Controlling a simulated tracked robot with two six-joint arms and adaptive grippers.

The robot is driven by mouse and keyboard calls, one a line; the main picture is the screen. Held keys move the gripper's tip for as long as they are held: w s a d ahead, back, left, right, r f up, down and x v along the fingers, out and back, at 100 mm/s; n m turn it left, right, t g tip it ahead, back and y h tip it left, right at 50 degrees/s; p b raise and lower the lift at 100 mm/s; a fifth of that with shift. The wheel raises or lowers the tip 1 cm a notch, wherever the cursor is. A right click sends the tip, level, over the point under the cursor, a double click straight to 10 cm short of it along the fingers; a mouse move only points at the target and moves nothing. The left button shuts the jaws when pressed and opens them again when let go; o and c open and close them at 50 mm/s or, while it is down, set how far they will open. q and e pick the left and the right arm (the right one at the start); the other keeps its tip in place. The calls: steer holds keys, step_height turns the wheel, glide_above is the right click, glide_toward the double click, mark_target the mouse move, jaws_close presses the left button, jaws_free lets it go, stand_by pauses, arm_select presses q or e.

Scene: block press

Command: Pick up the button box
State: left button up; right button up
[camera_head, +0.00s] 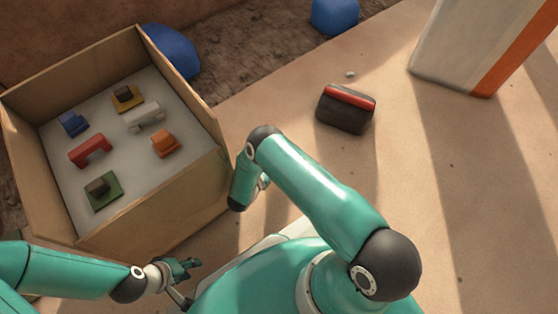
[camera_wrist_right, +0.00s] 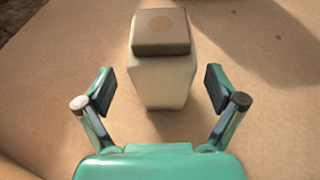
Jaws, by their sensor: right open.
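A pale upright box with a brown-grey cap and a faint round disc on top, which looks like the button box (camera_wrist_right: 165,82), stands on the sandy ground in the right wrist view. My right gripper (camera_wrist_right: 160,92) is open, with a finger on each side of the box and a gap to both sides. I cannot make out this box in the head view, where my right arm covers part of the ground. My left gripper (camera_head: 186,280) is at the lower left of the head view, its fingers apart and empty.
A cardboard box (camera_head: 165,213) holding several small coloured blocks stands at the left. A dark block with a red bar (camera_head: 345,115) lies right of centre. A white and orange post (camera_head: 458,50) is at the upper right. Blue rounded objects (camera_head: 334,14) lie at the back.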

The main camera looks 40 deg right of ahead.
steer(key=b+x, duration=0.1)
steer(key=x, duration=0.2)
steer(key=shift+d+f, duration=0.3)
steer(key=shift+d, duration=0.05)
steer(key=shift+w+d, duration=0.15)
steer(key=shift+d, duration=0.05)
steer(key=c, duration=1.4)
steer(key=shift+c, duration=0.9)
steer(key=shift+r, duration=0.15)
